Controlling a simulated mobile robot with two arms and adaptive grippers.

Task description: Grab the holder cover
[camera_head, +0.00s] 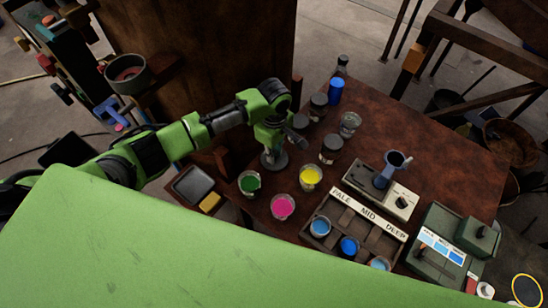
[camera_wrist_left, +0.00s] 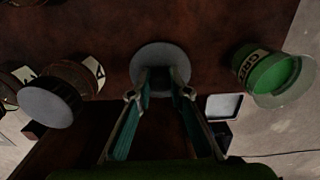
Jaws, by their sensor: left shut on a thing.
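The holder cover, a grey round disc (camera_head: 267,163) with a darker knob in its middle, is at the left part of the brown table. In the left wrist view the disc (camera_wrist_left: 160,54) lies straight ahead of the fingers. My left gripper (camera_head: 273,149) points down over it and is shut on its knob; the fingers (camera_wrist_left: 160,88) stand on either side of the knob in the left wrist view. I cannot tell whether the disc touches the table. My right gripper is not in view.
Green (camera_head: 249,183), pink (camera_head: 283,206) and yellow (camera_head: 311,176) paint pots stand close by. Dark-lidded jars (camera_head: 331,147) stand behind. A labelled rack (camera_head: 368,212) with blue pots and a grey device (camera_head: 381,189) are to the right. A dark tray (camera_head: 193,186) is at left.

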